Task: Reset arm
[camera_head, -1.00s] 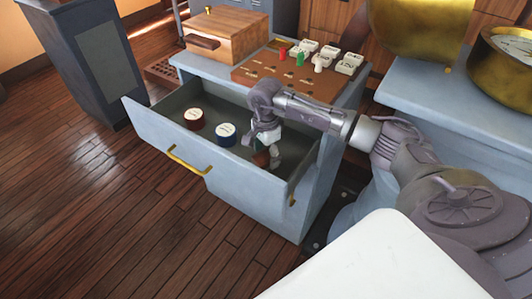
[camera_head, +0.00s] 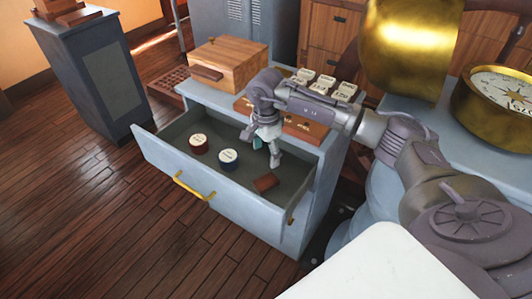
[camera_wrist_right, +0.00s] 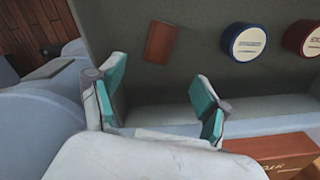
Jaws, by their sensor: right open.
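My right gripper (camera_head: 262,148) is open and empty above the back right part of the open drawer (camera_head: 160,155). Its teal finger pads stand apart in the right wrist view (camera_wrist_right: 160,100). A small brown block (camera_head: 266,183) lies on the drawer floor, below and in front of the gripper and apart from it; it also shows in the right wrist view (camera_wrist_right: 161,42). A red round tin (camera_head: 199,144) and a blue round tin (camera_head: 228,159) with white tops sit in the drawer to the left. My left gripper is not in view.
A wooden box (camera_head: 229,62) and a brown board with white labelled blocks (camera_head: 326,84) stand on the cabinet top behind my arm. A brass compass (camera_head: 497,95) is at the right. A grey pedestal (camera_head: 90,75) stands at the left, with open floor in front.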

